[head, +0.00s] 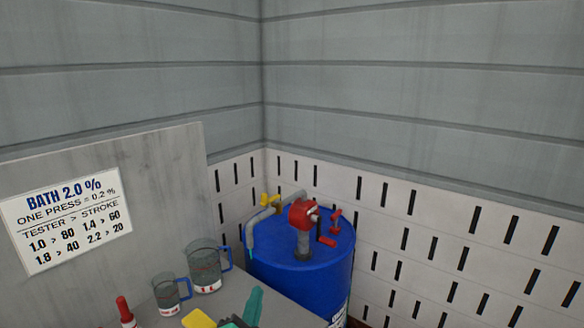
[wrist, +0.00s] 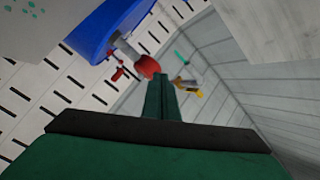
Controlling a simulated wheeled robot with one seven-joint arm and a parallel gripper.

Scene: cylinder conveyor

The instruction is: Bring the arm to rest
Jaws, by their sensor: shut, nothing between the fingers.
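My gripper (wrist: 161,80) shows in the wrist view, with its dark green fingers together and nothing between them. Its wide green body and dark bar fill the bottom of that view. In that picture the finger ends lie just below the red pump head (wrist: 148,67) of the blue drum; I cannot tell the distance between them. In the head view a teal piece (head: 254,306) sticks up at the bottom edge beside a yellow piece (head: 199,319); I cannot tell whether either belongs to my arm.
The blue drum (head: 288,262) with its red pump (head: 303,214) stands in the wall corner. Two clear jugs, a larger (head: 206,268) and a smaller (head: 167,293), stand on a grey surface. A red-topped bottle (head: 124,312) is near. A sign (head: 66,220) hangs on a grey panel.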

